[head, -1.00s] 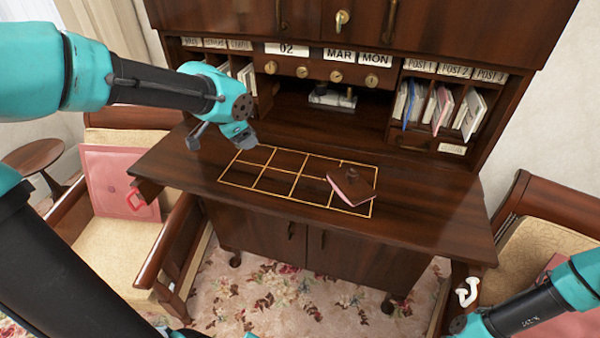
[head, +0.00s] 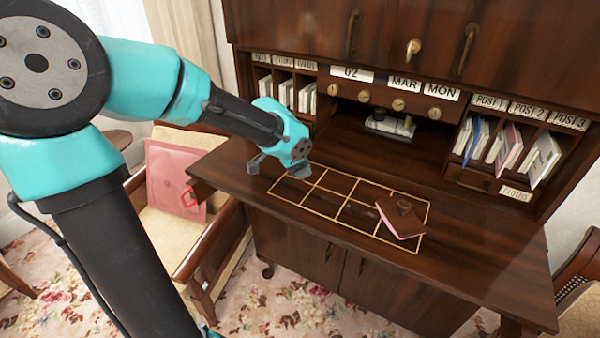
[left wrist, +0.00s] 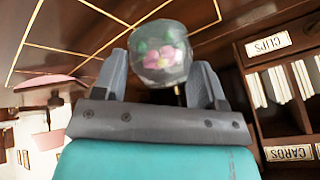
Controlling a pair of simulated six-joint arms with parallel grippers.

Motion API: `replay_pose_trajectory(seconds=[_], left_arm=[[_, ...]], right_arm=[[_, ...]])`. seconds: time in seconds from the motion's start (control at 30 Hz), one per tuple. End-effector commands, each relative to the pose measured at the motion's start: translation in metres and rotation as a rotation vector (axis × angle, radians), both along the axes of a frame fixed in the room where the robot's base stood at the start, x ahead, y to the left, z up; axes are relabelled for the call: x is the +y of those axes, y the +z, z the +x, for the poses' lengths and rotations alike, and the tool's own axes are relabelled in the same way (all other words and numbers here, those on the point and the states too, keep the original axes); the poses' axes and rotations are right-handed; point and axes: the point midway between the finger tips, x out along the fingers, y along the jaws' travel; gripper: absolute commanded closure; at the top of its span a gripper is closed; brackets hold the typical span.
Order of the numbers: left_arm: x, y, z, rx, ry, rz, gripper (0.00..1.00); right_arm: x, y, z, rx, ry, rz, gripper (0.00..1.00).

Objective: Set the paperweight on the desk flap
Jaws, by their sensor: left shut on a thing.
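The paperweight (left wrist: 160,52) is a clear glass ball with pink, yellow and green shapes inside. In the left wrist view it sits between the two grey fingers of my left gripper (head: 278,168), which is shut on it. In the head view the gripper is over the left part of the desk flap (head: 475,265), by the back left end of a gold grid. The paperweight cannot be made out there. The flap is dark wood, open and level. My right gripper is out of view.
Pigeonholes with letters (head: 540,158) stand behind the flap, with a metal object (head: 390,124) in the middle recess. The grid's left and middle cells look clear.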

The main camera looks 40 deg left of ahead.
Motion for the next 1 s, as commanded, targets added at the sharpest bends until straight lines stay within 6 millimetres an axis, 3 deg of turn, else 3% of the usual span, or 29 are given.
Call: replay_pose_trajectory(seconds=[0.33, 0.77, 0.8, 1.0], left_arm=[[0.0, -0.035, 0.0, 0.002, -0.001, -0.001, 0.68], [0.0, -0.04, 0.0, 0.001, 0.0, -0.002, 0.68], [0.0, -0.041, 0.0, 0.001, -0.001, -0.001, 0.34], [0.0, -0.04, 0.0, 0.001, -0.001, -0.001, 0.15]], right_arm=[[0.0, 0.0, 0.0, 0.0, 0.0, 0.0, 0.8], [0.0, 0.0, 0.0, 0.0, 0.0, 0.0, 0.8], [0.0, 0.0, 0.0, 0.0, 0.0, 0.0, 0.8], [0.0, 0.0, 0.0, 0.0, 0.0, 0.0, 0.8]])
